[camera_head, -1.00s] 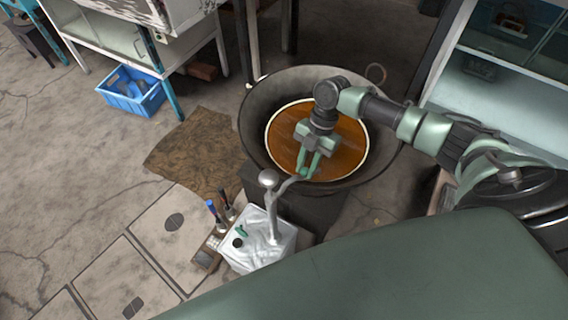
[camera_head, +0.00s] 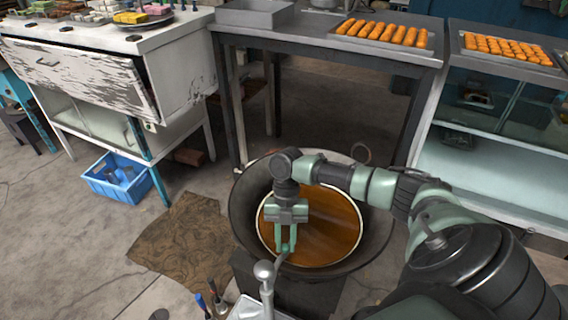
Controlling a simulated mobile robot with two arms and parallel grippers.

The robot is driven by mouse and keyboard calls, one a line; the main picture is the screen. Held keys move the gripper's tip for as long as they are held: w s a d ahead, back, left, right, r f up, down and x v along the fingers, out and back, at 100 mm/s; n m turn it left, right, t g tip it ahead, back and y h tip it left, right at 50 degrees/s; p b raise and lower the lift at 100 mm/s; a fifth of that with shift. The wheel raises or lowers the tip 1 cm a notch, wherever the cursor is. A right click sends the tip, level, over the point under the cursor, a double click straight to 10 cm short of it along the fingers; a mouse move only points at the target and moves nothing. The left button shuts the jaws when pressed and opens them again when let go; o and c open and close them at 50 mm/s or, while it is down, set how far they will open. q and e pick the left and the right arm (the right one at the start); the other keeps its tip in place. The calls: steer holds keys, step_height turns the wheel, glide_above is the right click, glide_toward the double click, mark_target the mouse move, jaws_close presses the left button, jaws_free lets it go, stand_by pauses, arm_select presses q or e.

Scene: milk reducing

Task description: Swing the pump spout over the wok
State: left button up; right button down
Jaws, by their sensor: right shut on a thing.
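The wok (camera_head: 372,250) is a wide dark pan holding brown liquid (camera_head: 330,225) inside a pale ring. The pump (camera_head: 265,272) has a grey metal column with a round knob, in front of the wok. Its white container (camera_head: 243,309) is mostly cut off by the bottom edge. My right gripper (camera_head: 285,250) points down over the near left part of the wok, shut on the pump spout (camera_head: 282,257). The spout reaches from the column towards the wok's near rim; its tip is hard to make out at the fingers. My left gripper is not in view.
A blue crate (camera_head: 118,178) stands on the floor at left. A brown mat (camera_head: 180,240) lies left of the wok. Tool handles (camera_head: 203,303) stand beside the container.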

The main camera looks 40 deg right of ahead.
steer(key=c, duration=1.2)
jaws_free()
steer(key=shift+w+a, duration=0.1)
steer(key=shift+c, duration=0.2)
steer(key=b+v, duration=0.1)
steer(key=v, duration=0.7)
steer(key=shift+f, duration=0.1)
